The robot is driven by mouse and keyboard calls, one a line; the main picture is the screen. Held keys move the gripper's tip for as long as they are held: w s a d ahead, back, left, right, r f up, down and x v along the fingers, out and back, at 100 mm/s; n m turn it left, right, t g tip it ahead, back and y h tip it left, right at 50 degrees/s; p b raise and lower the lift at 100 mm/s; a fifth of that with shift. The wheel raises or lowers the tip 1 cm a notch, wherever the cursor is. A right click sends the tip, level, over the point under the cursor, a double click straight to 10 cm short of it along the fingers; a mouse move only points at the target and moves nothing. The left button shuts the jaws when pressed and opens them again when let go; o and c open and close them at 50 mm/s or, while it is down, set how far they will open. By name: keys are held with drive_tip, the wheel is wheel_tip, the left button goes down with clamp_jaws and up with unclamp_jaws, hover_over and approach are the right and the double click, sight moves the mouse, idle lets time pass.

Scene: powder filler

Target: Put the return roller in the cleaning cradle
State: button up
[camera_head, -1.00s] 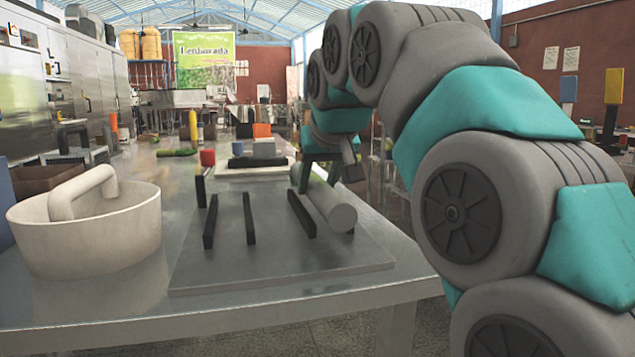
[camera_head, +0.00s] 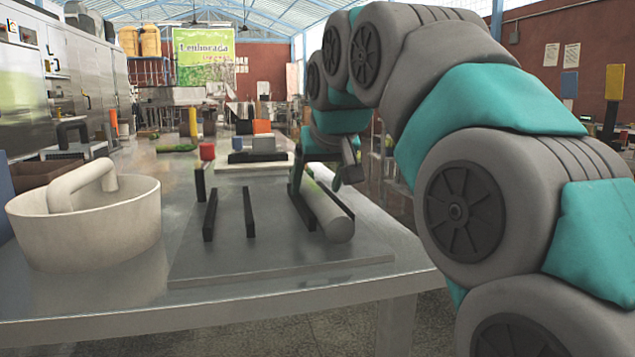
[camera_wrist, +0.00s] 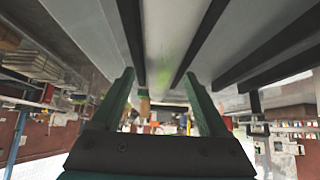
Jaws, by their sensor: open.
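The grey return roller (camera_head: 328,212) lies lengthwise between the two right-hand black rails (camera_head: 301,216) of the flat metal plate. It appears low between them, its near round end facing me. The frames do not label which rail pair is the cleaning cradle. My gripper (camera_head: 318,180) is open at the roller's far end, with a finger toward each side. In the wrist view, my gripper's green fingers (camera_wrist: 161,90) are spread apart, and a pale surface that looks like the roller (camera_wrist: 163,40) runs between two black rails beyond them. Contact cannot be told.
Two more black rails (camera_head: 249,213) stand to the left with an empty gap between them. A white tub with a handle (camera_head: 95,230) sits at left. Dark and grey blocks (camera_head: 262,148) lie farther back.

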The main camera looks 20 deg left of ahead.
drive_tip(key=shift+r, duration=0.1)
drive_tip(key=shift+r, duration=0.3)
drive_tip(key=p+v, duration=0.1)
drive_tip(key=v, duration=1.1)
drive_tip(key=shift+r, duration=0.2)
